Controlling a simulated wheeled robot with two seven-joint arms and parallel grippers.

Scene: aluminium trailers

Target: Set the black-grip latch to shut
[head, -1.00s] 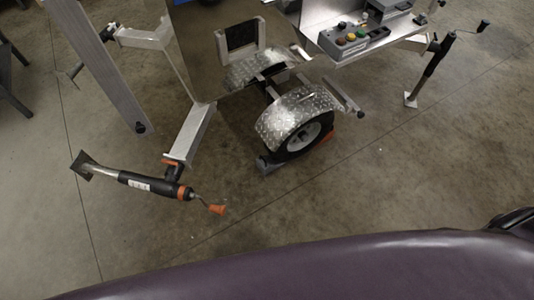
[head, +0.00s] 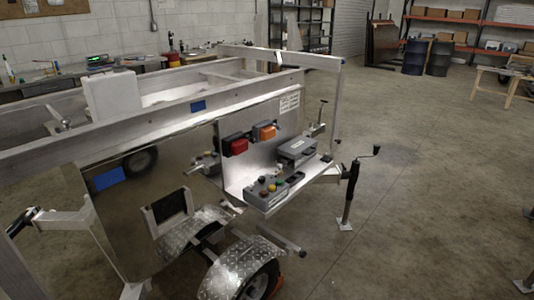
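Neither of my grippers is in view. The aluminium trailer (head: 150,119) stands at the left and middle, with a shelf (head: 232,188) on its near right end. A small upright fitting with a thin stem (head: 319,128) stands at the shelf's far corner, by the post. It may be a latch, but it is too small to tell whether its grip is black or which way it is set. No other black-grip latch can be made out clearly.
The fender (head: 240,268) is below.

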